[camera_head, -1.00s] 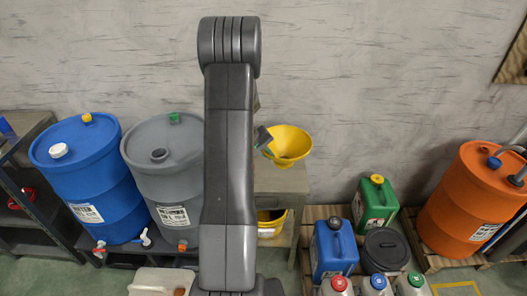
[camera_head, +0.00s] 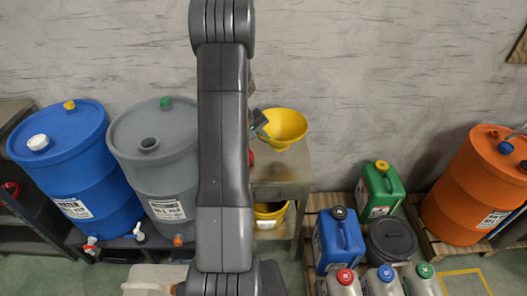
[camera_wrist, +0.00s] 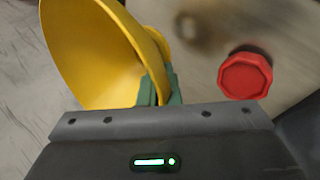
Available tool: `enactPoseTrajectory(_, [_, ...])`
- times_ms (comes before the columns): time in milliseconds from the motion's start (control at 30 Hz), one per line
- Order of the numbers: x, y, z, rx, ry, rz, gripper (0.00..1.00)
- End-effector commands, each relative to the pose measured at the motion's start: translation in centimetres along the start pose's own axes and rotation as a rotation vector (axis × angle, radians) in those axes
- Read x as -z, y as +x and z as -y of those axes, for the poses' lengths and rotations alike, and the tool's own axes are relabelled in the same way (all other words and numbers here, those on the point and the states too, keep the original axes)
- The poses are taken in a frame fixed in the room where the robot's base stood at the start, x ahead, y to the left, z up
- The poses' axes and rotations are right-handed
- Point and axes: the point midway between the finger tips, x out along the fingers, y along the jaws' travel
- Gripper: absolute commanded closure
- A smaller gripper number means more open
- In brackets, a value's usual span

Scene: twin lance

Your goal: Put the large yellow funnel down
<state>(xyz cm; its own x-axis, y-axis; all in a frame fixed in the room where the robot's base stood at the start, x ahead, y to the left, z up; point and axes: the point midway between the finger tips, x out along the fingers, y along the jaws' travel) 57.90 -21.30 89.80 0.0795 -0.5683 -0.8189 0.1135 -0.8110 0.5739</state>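The large yellow funnel (camera_head: 284,126) is a wide yellow cone with its mouth facing up and tilted. It also fills the upper left of the wrist view (camera_wrist: 98,50). My gripper (camera_wrist: 158,88) has its green fingers at the funnel's side, next to the narrower part, and appears shut on it. In the head view my gripper (camera_head: 260,124) is mostly hidden behind my arm, at the funnel's left edge. The funnel is over or near the grey table (camera_head: 282,170); whether it touches the top cannot be told.
A red cap (camera_wrist: 246,76) is right of the fingers. A yellow bucket (camera_head: 268,214) sits below the tabletop. Blue (camera_head: 75,165) and grey (camera_head: 160,165) drums stand left. Green (camera_head: 380,190) and blue (camera_head: 338,240) cans and an orange drum (camera_head: 470,190) stand right.

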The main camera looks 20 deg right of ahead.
Motion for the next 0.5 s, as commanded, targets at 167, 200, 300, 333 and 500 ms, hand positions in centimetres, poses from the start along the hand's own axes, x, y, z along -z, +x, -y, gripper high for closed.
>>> enactPoseTrajectory(167, [0.0, 1.7, 1.2, 0.0, -0.002, 0.001, 1.0])
enactPoseTrajectory(200, [0.0, 2.3, 1.7, 0.0, -0.002, 0.001, 1.0])
enactPoseTrajectory(300, [0.0, 3.5, 2.5, 0.0, -0.003, 0.001, 1.0])
enactPoseTrajectory(333, [0.0, 3.7, 2.6, 0.0, -0.002, 0.001, 1.0])
enactPoseTrajectory(500, [0.0, 4.0, 2.8, 0.0, 0.0, -0.001, 1.0])
